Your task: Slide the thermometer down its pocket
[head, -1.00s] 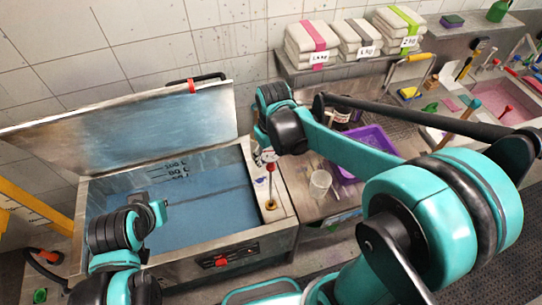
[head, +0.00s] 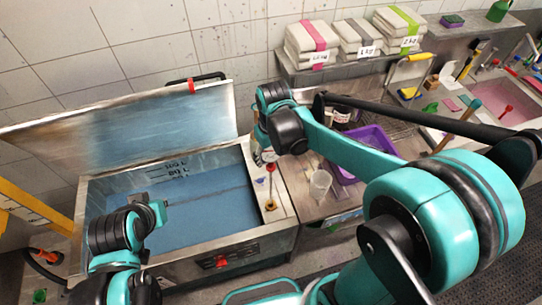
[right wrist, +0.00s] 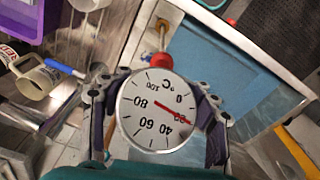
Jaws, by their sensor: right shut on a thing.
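The thermometer (right wrist: 150,118) has a round white dial with a red needle, seen close in the right wrist view. A red piece shows just beyond the dial. In the head view its thin stem (head: 270,187) stands roughly upright over the brass-coloured pocket (head: 270,205) on the vat's right rim. I cannot tell how deep the stem sits. My right gripper (right wrist: 155,108) is shut on the thermometer, with a finger on each side of the dial. My left gripper (head: 160,212) is over the vat; its fingers are too small to read.
The open steel vat (head: 270,235) holds blue liquid, and its lid (head: 130,125) is raised behind. A clear beaker (head: 320,183) and purple tray (head: 372,140) stand right of the vat. Folded cloth stacks (head: 312,45) lie on the back shelf.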

